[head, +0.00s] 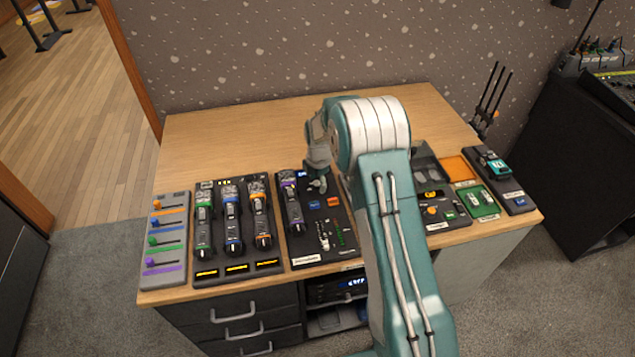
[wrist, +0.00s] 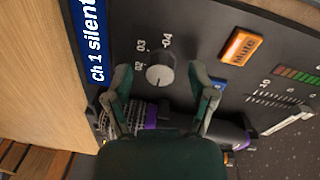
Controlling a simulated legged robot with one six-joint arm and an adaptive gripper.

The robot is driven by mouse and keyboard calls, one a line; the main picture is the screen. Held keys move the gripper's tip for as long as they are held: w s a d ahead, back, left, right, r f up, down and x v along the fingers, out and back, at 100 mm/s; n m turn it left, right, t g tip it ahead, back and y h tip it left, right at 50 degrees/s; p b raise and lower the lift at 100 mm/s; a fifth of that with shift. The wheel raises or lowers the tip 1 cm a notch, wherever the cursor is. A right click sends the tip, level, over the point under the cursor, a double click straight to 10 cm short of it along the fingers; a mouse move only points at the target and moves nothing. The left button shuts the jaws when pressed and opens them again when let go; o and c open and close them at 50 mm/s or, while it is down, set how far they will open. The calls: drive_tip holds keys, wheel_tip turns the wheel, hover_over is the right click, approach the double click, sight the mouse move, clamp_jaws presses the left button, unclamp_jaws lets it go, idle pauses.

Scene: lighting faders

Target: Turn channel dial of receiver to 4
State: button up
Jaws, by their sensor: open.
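The receiver is a black panel (head: 335,225) on the table, left of my arm in the head view. Its channel dial (wrist: 159,73) is a round grey knob with a pale top in the wrist view. Marks 02, 03 and 04 show around it; I cannot tell which one it points to. A blue display (wrist: 92,45) beside it reads "Ch 1 silent". My gripper (wrist: 158,82) is open, with one finger on each side of the dial. Contact with the dial cannot be told. In the head view my gripper (head: 318,183) is over the receiver's upper part.
A purple-banded microphone (head: 291,205) lies on the receiver's left side, under my fingers in the wrist view. An orange Mute button (wrist: 241,46) and a slider (wrist: 290,123) are nearby. Faders (head: 168,235) stand far left. The table's back (head: 230,125) is clear.

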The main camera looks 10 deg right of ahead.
drive_tip(key=shift+f, duration=0.25)
clamp_jaws()
